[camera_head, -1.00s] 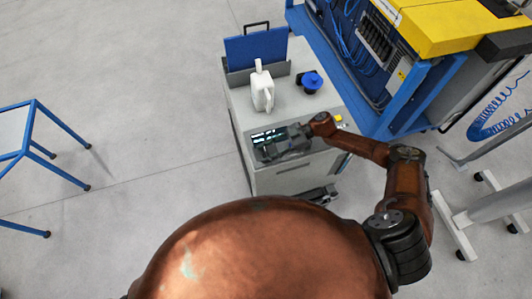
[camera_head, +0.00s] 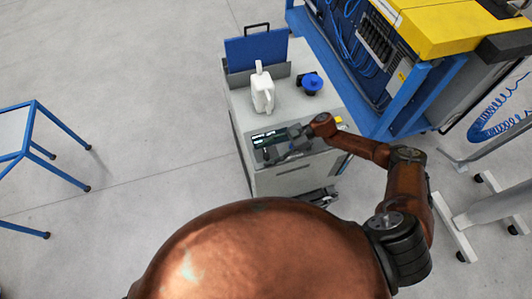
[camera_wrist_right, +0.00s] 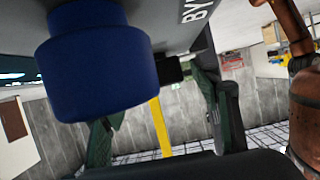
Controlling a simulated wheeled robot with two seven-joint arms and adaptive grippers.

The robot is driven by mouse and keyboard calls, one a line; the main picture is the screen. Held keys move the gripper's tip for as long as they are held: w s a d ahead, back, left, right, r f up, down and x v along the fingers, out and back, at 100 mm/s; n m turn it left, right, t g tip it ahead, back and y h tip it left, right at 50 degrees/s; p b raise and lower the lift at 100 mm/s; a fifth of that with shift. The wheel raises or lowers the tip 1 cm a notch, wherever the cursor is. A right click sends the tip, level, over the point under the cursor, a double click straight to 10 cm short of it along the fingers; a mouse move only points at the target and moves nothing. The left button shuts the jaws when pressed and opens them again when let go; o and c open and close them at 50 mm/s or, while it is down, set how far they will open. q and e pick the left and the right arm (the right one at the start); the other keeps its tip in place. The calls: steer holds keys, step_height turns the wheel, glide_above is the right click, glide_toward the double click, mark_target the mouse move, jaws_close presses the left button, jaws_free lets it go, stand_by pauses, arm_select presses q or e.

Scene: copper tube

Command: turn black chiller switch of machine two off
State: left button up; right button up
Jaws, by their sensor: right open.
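The chiller is a grey cabinet (camera_head: 315,180) in the middle of the head view, with a lit display (camera_head: 268,136) on its sloped panel. My right gripper (camera_head: 268,154) is over this panel, just below the display, coming from the right. In the right wrist view, its fingers (camera_wrist_right: 160,95) are apart. A small black block (camera_wrist_right: 172,70) shows between them under the grey panel edge; it may be the black switch, but I cannot tell whether they touch. The gripper hides part of the panel in the head view. My left gripper is out of view.
On the cabinet top stand a white jug (camera_head: 263,92) and a blue cap (camera_head: 311,82). A large blue cylinder (camera_wrist_right: 95,65) fills the wrist view's upper left. A blue-framed machine (camera_head: 400,110) stands close on the right.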

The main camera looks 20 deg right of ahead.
steer(key=v, duration=1.1)
steer(key=shift+d, duration=0.35)
steer(key=shift+s+a, duration=0.1)
